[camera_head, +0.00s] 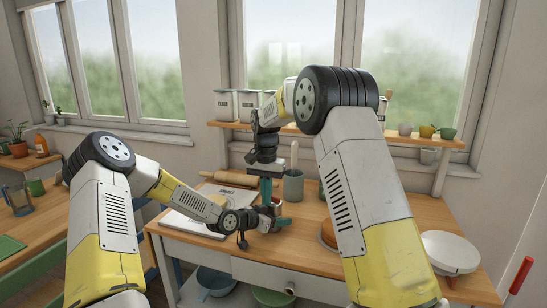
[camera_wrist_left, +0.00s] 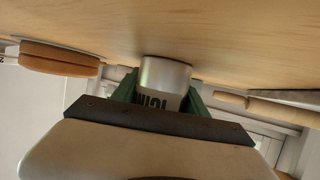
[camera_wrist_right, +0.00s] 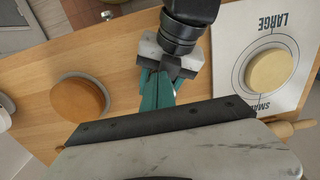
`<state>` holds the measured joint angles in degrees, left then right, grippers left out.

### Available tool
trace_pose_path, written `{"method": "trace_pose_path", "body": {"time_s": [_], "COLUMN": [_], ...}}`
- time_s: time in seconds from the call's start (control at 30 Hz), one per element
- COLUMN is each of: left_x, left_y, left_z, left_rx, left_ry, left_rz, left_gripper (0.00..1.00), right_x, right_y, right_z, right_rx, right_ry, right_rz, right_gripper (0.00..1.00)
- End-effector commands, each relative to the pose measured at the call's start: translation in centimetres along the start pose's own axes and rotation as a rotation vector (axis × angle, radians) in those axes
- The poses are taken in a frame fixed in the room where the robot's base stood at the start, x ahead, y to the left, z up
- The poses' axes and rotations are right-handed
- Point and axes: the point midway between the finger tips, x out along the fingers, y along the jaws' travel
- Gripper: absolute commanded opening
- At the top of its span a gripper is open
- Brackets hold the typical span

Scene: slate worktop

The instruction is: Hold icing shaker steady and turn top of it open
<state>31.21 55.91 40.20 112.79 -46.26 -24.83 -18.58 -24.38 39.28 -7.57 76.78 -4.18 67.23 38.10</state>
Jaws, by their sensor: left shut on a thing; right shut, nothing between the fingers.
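The icing shaker (camera_wrist_left: 165,74) is a shiny metal cylinder with dark lettering, seen upside down in the left wrist view. My left gripper (camera_head: 278,218) is shut around its side; its green fingers flank the shaker in the left wrist view (camera_wrist_left: 163,92). The shaker's end by the wooden worktop shows, but contact with the wood is unclear. My right gripper (camera_head: 266,192) points down just above the left gripper, its teal fingers closed together and empty in the right wrist view (camera_wrist_right: 157,85). The shaker's top is hidden behind these fingers, so I cannot tell whether they touch it.
A printed sheet (camera_wrist_right: 226,70) with a round pale cake (camera_wrist_right: 269,70) lies left of the grippers in the head view. A brown cake (camera_wrist_right: 80,100) stands on the other side. A rolling pin (camera_head: 230,180) and a grey-green pot (camera_head: 293,186) stand behind. A white turntable (camera_head: 450,250) is at right.

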Motion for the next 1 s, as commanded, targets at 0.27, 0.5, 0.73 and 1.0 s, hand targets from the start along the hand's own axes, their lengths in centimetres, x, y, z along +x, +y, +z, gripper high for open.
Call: {"method": "trace_pose_path", "body": {"time_s": [0.27, 0.5, 0.73, 1.0], "left_x": [0.00, 0.00, 0.00, 0.00], "left_y": [0.00, -0.01, 0.00, 0.00], "left_z": [-0.03, -0.03, -0.03, -0.03], "left_rx": [0.000, 0.000, 0.000, 0.000], "left_ry": [0.001, 0.001, 0.001, 0.001], "left_rz": [0.000, 0.000, 0.000, 0.000], "left_gripper": [0.08, 0.08, 0.08, 0.08], "right_x": [-0.02, -0.03, -0.04, -0.03], "right_y": [0.01, 0.05, 0.10, 0.20], "right_z": [-0.03, -0.24, -0.52, -0.84], "right_rx": [0.000, 0.000, 0.000, 0.000], "right_ry": [0.000, 0.001, 0.001, 0.001], "right_rz": [0.000, 0.000, -0.001, -0.001], "right_gripper": [0.00, 0.00, 0.00, 0.00]}}
